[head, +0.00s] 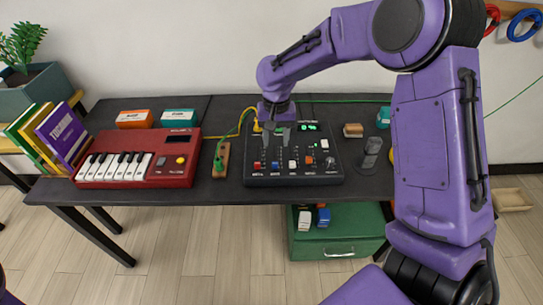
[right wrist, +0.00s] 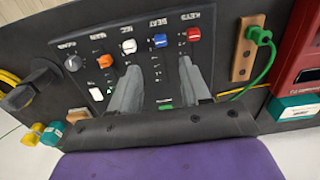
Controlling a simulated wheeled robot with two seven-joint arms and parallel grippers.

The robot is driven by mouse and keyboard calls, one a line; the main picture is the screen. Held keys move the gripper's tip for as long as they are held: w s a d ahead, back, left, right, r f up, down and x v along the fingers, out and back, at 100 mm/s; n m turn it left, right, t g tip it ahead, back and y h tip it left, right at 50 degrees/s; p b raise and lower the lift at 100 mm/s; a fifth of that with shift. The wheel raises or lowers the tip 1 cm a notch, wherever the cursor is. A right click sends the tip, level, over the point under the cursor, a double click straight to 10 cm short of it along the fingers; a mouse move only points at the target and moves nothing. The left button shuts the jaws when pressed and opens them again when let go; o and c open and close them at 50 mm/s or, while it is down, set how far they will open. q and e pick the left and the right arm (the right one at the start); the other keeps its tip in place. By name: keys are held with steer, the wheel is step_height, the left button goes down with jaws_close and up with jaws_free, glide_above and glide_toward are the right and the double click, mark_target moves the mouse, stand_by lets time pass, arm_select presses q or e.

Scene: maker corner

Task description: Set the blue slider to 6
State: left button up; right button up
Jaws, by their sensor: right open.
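The dark mixer panel (head: 318,178) stands on the black table, with red, blue, white and orange sliders in a row. The blue slider (head: 275,165) sits toward the front end of its slot. It also shows in the right wrist view (right wrist: 160,40), between the red slider (right wrist: 193,34) and the white slider (right wrist: 130,46). My right gripper (head: 278,143) is open above the rear part of the panel. In the right wrist view its fingers (right wrist: 158,68) straddle the blue slider's line, with the knob beyond the tips. The scale numbers are too small to read surely. My left gripper is out of view.
A red keyboard (head: 180,158) stands left of the panel, with a wooden block with a green plug (head: 221,160) between them. A dark grey device (head: 371,153) stands to the right. Yellow and green cables run behind the panel.

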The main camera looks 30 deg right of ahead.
mark_target(275, 163)
step_height(275, 163, down, 9)
steer(key=shift+a+f, duration=0.1)
steer(key=shift+f, duration=0.1)
jaws_close()
